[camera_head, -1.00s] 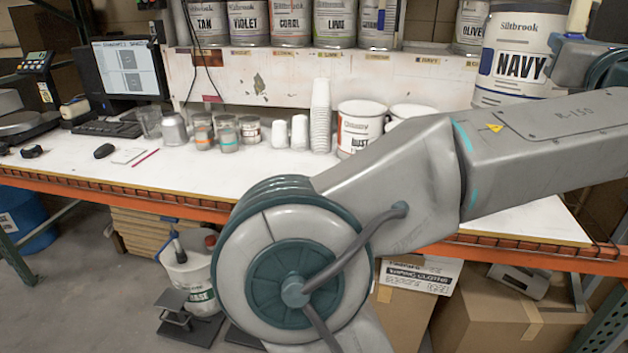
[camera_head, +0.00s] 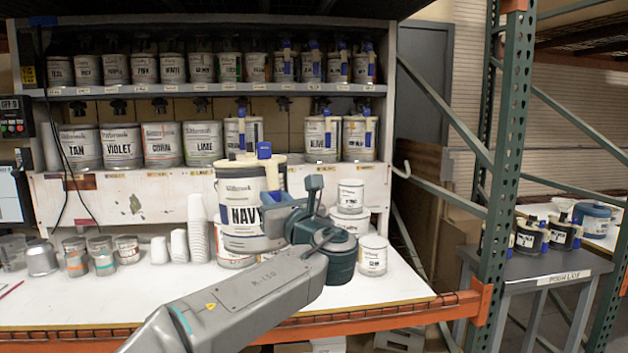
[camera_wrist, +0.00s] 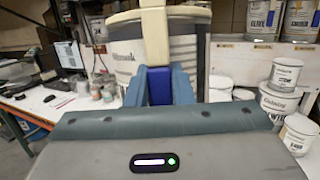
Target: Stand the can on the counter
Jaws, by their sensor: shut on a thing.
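The large white can labelled NAVY (camera_head: 236,190) is held upright by my gripper (camera_head: 277,203) in the head view. Its base appears above the counter (camera_head: 130,295), in front of other white cans. In the wrist view the can (camera_wrist: 122,52) fills the upper middle, with a pale and blue upright piece on its near side. My gripper (camera_wrist: 160,92) has its two blue-grey fingers closed on the blue part of that piece. The can's base is hidden in the wrist view.
White paper cups (camera_head: 197,228) stand left of the can. Stacked small cans (camera_head: 350,212) and another small can (camera_head: 373,255) stand to the right. Shelved cans (camera_head: 140,145) line the back. The front left counter is clear. A green rack post (camera_head: 508,150) rises at right.

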